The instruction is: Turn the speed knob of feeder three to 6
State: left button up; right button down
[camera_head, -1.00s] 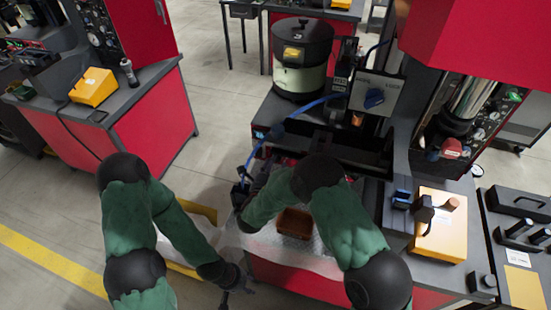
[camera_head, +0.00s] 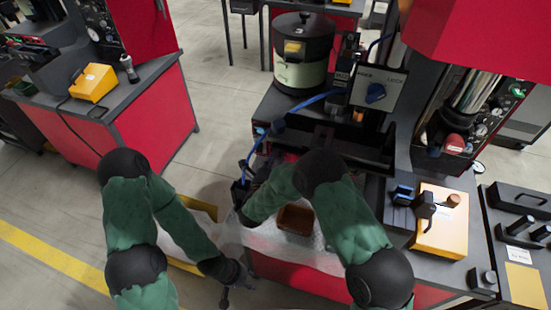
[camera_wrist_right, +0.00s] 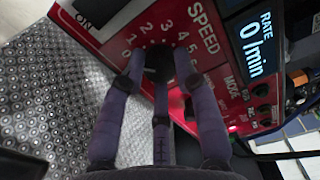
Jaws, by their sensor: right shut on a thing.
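In the right wrist view the dark speed knob (camera_wrist_right: 160,66) sits on a red panel (camera_wrist_right: 112,42) marked SPEED, with a printed scale from 0 upward around it. My right gripper (camera_wrist_right: 160,72) is shut on the knob, with fingers on both sides. The fingers cover the knob's pointer and part of the scale, so its setting cannot be read. The rate display (camera_wrist_right: 258,43) shows 0 /min. In the head view my right gripper (camera_head: 242,194) is small and dark by the blue cable. My left gripper (camera_head: 237,287) hangs empty, fingers apart, low in the middle.
A brown bin (camera_head: 295,219) stands near my right forearm. A dark bowl feeder (camera_head: 302,55) stands behind, with a panel and blue knob (camera_head: 375,92) beside it. A yellow box (camera_head: 440,222) lies to the right. Open floor (camera_head: 50,205) is at the left.

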jog(key=m+b, duration=1.9)
jog(key=m, duration=1.6)
dwell(0.4)
jog(key=c, duration=0.9)
grip_release()
